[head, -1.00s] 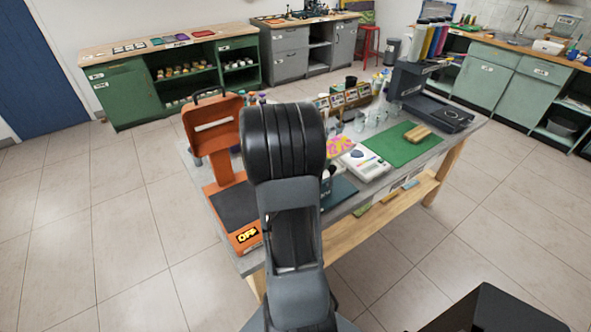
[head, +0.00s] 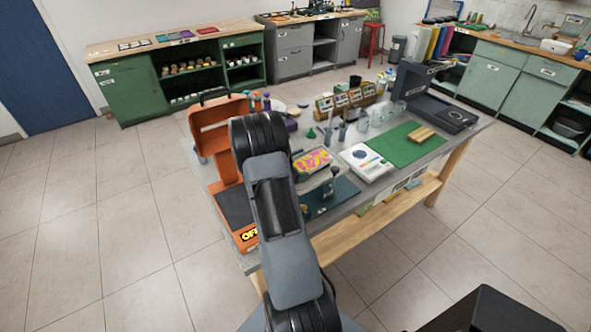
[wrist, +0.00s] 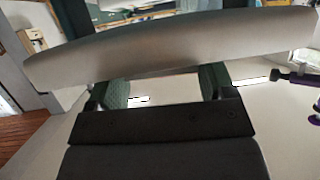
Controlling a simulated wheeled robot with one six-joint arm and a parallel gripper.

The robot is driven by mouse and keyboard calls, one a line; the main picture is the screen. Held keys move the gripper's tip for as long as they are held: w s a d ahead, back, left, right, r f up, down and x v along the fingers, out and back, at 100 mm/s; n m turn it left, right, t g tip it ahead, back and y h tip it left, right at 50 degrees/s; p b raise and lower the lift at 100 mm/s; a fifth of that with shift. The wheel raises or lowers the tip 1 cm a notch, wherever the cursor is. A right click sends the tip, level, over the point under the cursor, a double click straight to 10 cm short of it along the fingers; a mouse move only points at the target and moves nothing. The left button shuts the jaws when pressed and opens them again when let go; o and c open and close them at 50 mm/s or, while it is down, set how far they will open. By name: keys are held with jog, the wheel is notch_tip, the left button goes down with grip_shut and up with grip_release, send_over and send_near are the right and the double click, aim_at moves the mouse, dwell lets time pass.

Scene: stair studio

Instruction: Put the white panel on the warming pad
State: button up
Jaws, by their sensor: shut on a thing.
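In the wrist view the white panel (wrist: 170,52) appears as a pale, curved band across the upper picture, greyish in shade. My gripper (wrist: 166,84) is shut on it, and the panel hides the fingertips. In the head view my arm hides the gripper and the panel. What looks like the warming pad (head: 235,208) is the dark flat plate on the base of the orange press, at the table's left end. The part of the plate in sight is bare. My arm covers its right side.
The press's orange lid (head: 217,128) stands raised behind the plate. To the right lie a pink-yellow print (head: 313,160), a white board with coloured markings (head: 367,162) and a green mat (head: 408,146). Jars and a rack (head: 345,100) stand behind. Floor left of the table is clear.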

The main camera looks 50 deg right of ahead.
jog(key=shift+f, duration=0.1)
jog(key=shift+f, duration=0.1)
jog(key=shift+f, duration=0.15)
jog(key=o, duration=0.9)
jog(key=shift+o, duration=0.2)
jog(key=shift+b, duration=0.45)
